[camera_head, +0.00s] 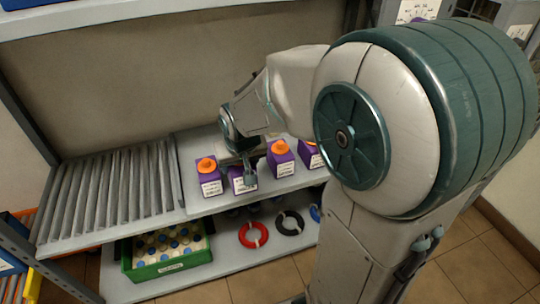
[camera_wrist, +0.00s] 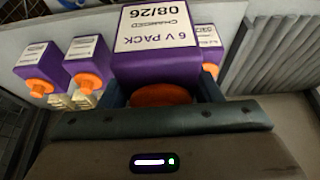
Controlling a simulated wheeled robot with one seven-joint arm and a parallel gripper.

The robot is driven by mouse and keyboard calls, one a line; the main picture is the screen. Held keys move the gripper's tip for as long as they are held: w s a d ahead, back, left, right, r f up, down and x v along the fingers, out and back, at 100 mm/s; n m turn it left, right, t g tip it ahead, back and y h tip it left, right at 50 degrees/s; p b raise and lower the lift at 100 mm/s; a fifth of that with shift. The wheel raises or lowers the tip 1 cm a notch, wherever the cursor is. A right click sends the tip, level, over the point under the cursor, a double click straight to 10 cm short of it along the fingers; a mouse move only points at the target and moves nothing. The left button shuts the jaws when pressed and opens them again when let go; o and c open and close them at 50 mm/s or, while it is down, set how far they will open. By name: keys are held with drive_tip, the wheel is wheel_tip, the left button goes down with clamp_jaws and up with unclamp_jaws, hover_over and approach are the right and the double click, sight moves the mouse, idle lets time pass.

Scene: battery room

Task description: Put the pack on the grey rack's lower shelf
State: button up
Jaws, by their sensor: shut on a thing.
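My gripper (camera_head: 240,168) is shut on a purple pack (camera_head: 238,185) with an orange cap. In the wrist view, my gripper's fingers (camera_wrist: 163,92) stand either side of this pack (camera_wrist: 160,65); its label reads 6 V PACK, CHARGED, 08/26. I cannot tell whether it is clear of the shelf. Similar packs stand beside it: one to the left (camera_head: 208,180) and two to the right (camera_head: 281,159) (camera_head: 309,155). They stand on the middle shelf (camera_head: 190,209) of a grey-posted rack. The rack's lower shelf (camera_head: 215,249) is below it, partly hidden by my arm.
A green crate (camera_head: 166,268) of small bottles stands on the lower shelf's left. A red ring (camera_head: 253,235) and a black ring (camera_head: 289,224) lie right of it. Bare shelf shows around the rings. A ribbed grey section (camera_head: 110,190) fills the middle shelf's left. An upper shelf (camera_head: 110,12) runs overhead.

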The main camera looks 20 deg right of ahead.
drive_tip(key=shift+w+d+f+b, duration=0.5)
drive_tip(key=shift+w+d+f, duration=0.1)
drive_tip(key=shift+w+f, duration=1.2)
drive_tip(key=shift+w+d+f+b, duration=0.55)
drive_tip(key=shift+w+d+f, duration=0.1)
drive_tip(key=shift+w+f, duration=1.2)
drive_tip(key=shift+w+d+f+b, duration=0.5)
drive_tip(key=shift+w+d+f, duration=0.1)
drive_tip(key=shift+w+f, duration=1.2)
drive_tip(key=shift+f, duration=0.15)
drive_tip(key=o, duration=1.5)
drive_tip(key=shift+o, duration=0.2)
